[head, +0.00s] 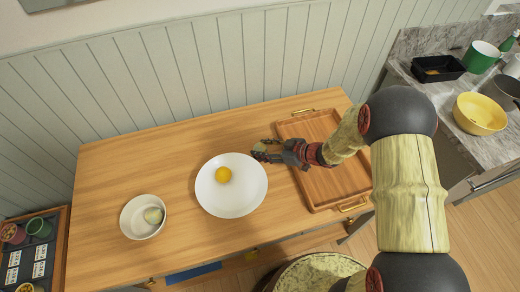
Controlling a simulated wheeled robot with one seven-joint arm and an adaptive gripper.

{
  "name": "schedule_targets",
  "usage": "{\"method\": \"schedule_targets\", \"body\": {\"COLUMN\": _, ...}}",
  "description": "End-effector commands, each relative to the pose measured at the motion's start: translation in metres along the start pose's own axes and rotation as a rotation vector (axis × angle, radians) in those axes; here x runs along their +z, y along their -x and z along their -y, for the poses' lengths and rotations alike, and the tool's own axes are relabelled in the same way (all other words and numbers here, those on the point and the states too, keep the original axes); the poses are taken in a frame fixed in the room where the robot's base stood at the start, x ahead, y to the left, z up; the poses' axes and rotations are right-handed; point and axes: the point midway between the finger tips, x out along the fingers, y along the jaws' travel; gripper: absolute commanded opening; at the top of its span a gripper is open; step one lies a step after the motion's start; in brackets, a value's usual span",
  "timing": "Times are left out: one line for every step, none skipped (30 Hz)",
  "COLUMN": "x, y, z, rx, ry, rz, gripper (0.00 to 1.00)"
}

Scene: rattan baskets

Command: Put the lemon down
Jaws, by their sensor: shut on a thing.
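A round yellow fruit that looks like a lemon (223,174) lies in a wide white plate (243,203) in the middle of the wooden table. My gripper (261,152) is low over the table, just right of the plate's upper right rim, with the arm reaching in from the right. It is apart from the yellow fruit. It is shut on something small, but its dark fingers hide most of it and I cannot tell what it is.
A wooden tray (326,189) with brass handles lies under my arm, on the right of the table. A white bowl (138,228) with a pale round thing (153,215) stands at left. The table (120,165) is clear at the back left. A counter with dishes is at far right.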

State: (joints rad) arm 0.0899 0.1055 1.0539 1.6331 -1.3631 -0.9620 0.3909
Motion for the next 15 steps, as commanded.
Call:
{"method": "schedule_targets", "body": {"x": 0.0001, "y": 0.0, "z": 0.0001, "rx": 0.0, "ry": 0.0, "rz": 0.0, "gripper": 0.19}}
{"method": "schedule_targets", "body": {"x": 0.0001, "y": 0.0, "z": 0.0001, "rx": 0.0, "ry": 0.0, "rz": 0.0, "gripper": 0.18}}
{"method": "schedule_targets", "body": {"x": -0.0001, "y": 0.0, "z": -0.0001, "rx": 0.0, "ry": 0.0, "rz": 0.0, "gripper": 0.15}}
{"method": "schedule_targets", "body": {"x": -0.0001, "y": 0.0, "z": -0.0001, "rx": 0.0, "ry": 0.0, "rz": 0.0, "gripper": 0.14}}
{"method": "schedule_targets", "body": {"x": -0.0001, "y": 0.0, "z": -0.0001, "rx": 0.0, "ry": 0.0, "rz": 0.0, "gripper": 0.12}}
{"method": "schedule_targets", "body": {"x": -0.0001, "y": 0.0, "z": 0.0, "rx": 0.0, "ry": 0.0, "rz": 0.0, "gripper": 0.12}}
{"method": "schedule_targets", "body": {"x": -0.0001, "y": 0.0, "z": 0.0, "rx": 0.0, "ry": 0.0, "rz": 0.0, "gripper": 0.12}}
{"method": "schedule_targets", "body": {"x": -0.0001, "y": 0.0, "z": 0.0, "rx": 0.0, "ry": 0.0, "rz": 0.0, "gripper": 0.12}}
{"method": "schedule_targets", "body": {"x": -0.0003, "y": 0.0001, "z": -0.0001, "rx": 0.0, "ry": 0.0, "rz": 0.0, "gripper": 0.12}}
{"method": "schedule_targets", "body": {"x": -0.0007, "y": 0.0003, "z": -0.0001, "rx": 0.0, "ry": 0.0, "rz": 0.0, "gripper": 0.12}}
{"method": "schedule_targets", "body": {"x": -0.0013, "y": 0.0007, "z": -0.0001, "rx": 0.0, "ry": 0.0, "rz": 0.0, "gripper": 0.12}}
{"method": "schedule_targets", "body": {"x": -0.0028, "y": 0.0014, "z": -0.0002, "rx": 0.0, "ry": 0.001, "rz": 0.0, "gripper": 0.12}}
{"method": "schedule_targets", "body": {"x": -0.0042, "y": 0.0021, "z": -0.0003, "rx": 0.0, "ry": 0.001, "rz": -0.001, "gripper": 0.12}}
{"method": "schedule_targets", "body": {"x": -0.006, "y": 0.003, "z": -0.0004, "rx": 0.0, "ry": 0.001, "rz": -0.001, "gripper": 0.12}}
{"method": "schedule_targets", "body": {"x": -0.0088, "y": 0.0046, "z": -0.0003, "rx": 0.0, "ry": 0.001, "rz": -0.001, "gripper": 0.12}}
